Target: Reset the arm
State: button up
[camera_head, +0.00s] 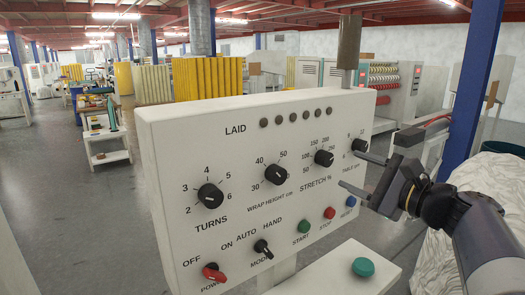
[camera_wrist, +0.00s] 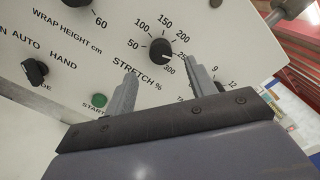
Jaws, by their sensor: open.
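My gripper (camera_head: 349,168) is at the right of the white control panel (camera_head: 160,150), its two fingers pointing toward the panel face. The fingers are apart with nothing between them. In the wrist view, my gripper (camera_wrist: 161,62) shows its fingers just below the black STRETCH % knob (camera_wrist: 161,52). In the head view, the STRETCH % knob (camera_head: 324,158) is left of the fingertips and the TABLE knob (camera_head: 361,145) is near the upper finger. The blue RESET button (camera_head: 351,201) is below the fingers. I cannot tell whether the fingers touch the panel.
The panel also holds the TURNS knob (camera_head: 210,196), WRAP HEIGHT knob (camera_head: 276,174), red POWER knob (camera_head: 213,272), MODE knob (camera_head: 262,248), green START button (camera_head: 304,227) and red STOP button (camera_head: 329,213). A green button (camera_head: 363,267) sits on a box in front. A blue post (camera_head: 470,85) stands at right.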

aim_at(328, 162)
jog(key=p+x, duration=0.1)
jog(key=x, duration=0.6)
jog(key=shift+w+a+r, duration=0.1)
jog(key=shift+w+a, duration=0.1)
jog(key=shift+a, duration=0.05)
jog(key=shift+f+n+b, duration=0.25)
jog(key=shift+n+b, duration=0.15)
jog(key=shift+n, duration=0.1)
jog(key=shift+s+d+n+b, duration=0.1)
jog(key=shift+n+b, duration=0.3)
jog(key=shift+n, duration=0.5)
jog(key=n, duration=0.2)
jog(key=shift+n+b, duration=0.3)
jog(key=shift+b, duration=0.1)
jog(key=n, duration=0.9)
jog(key=n+p, duration=0.1)
jog(key=n, duration=0.2)
jog(key=shift+p, duration=0.35)
jog(key=shift+n+p, duration=0.45)
jog(key=shift+n, duration=0.35)
jog(key=shift+f, duration=0.1)
